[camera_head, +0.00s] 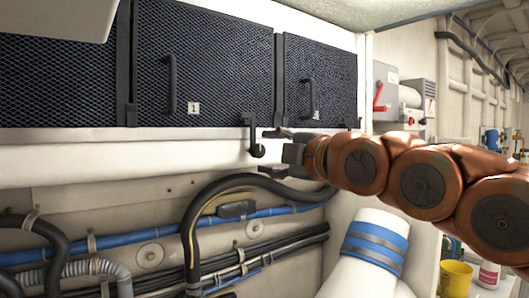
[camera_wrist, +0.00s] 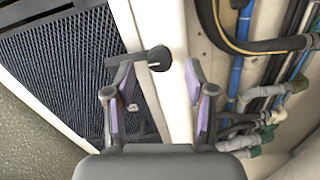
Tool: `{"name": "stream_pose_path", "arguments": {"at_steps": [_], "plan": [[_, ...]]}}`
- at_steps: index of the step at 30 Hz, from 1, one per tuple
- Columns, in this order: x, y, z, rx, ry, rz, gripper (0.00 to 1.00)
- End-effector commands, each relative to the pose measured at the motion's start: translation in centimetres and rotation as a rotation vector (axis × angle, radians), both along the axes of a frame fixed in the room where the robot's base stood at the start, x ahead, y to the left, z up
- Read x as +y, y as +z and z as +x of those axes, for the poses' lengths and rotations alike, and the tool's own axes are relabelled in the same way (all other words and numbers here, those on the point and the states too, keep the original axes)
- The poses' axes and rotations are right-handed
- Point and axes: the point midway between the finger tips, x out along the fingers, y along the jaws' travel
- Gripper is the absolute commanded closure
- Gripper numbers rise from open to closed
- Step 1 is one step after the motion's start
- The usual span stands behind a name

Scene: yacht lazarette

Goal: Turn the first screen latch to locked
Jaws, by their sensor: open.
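The screen marked 1 (camera_head: 200,65) is a dark mesh panel with a vertical black handle (camera_head: 170,85). A black latch (camera_head: 252,138) sits on the white rail near its lower right corner. Its round pivot is low and its arm points up to the panel's lower edge. In the wrist view the latch (camera_wrist: 157,59) shows its pivot between my fingers and its arm reaching left over the mesh. My gripper (camera_head: 270,152) is open and empty, just right of the latch in the head view. In the wrist view my gripper (camera_wrist: 158,82) has its fingers apart, with no clear contact.
A second mesh screen (camera_head: 320,80) with its own handle is to the right. Below the rail run black hoses (camera_head: 200,215) and a blue pipe (camera_head: 120,243). A switch box with a red lever (camera_head: 380,98) is on the wall at right.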

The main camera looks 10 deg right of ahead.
Motion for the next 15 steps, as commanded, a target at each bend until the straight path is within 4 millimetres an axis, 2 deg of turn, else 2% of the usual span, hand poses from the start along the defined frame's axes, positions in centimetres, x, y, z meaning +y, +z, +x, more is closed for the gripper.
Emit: {"name": "stream_pose_path", "arguments": {"at_steps": [7, 15], "plan": [[-1.4, 0.2, -3.1, -0.003, -0.002, 0.002, 0.45], [-1.8, 0.0, -4.0, 0.001, -0.002, -0.001, 0.45]]}}
